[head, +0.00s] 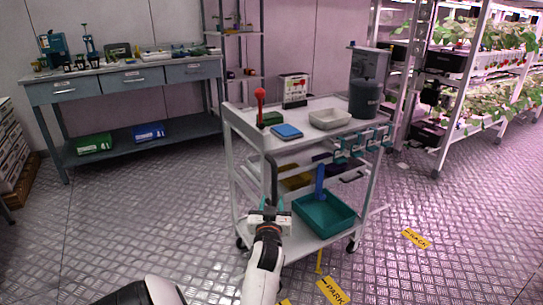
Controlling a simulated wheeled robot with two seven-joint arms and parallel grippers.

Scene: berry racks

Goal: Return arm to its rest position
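My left arm reaches up from the bottom middle of the head view. Its gripper (272,205) is in front of the lower left part of the grey cart (232,127). Its small teal fingertips look apart, with nothing seen between them. I cannot tell whether the gripper touches the cart. My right gripper is not in view.
The cart's top holds a white bowl (330,119), a blue scale (287,131) and a grey dispenser (367,82). A teal bin (325,215) sits on its bottom shelf. A workbench (95,86) stands back left, plant racks (468,75) right.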

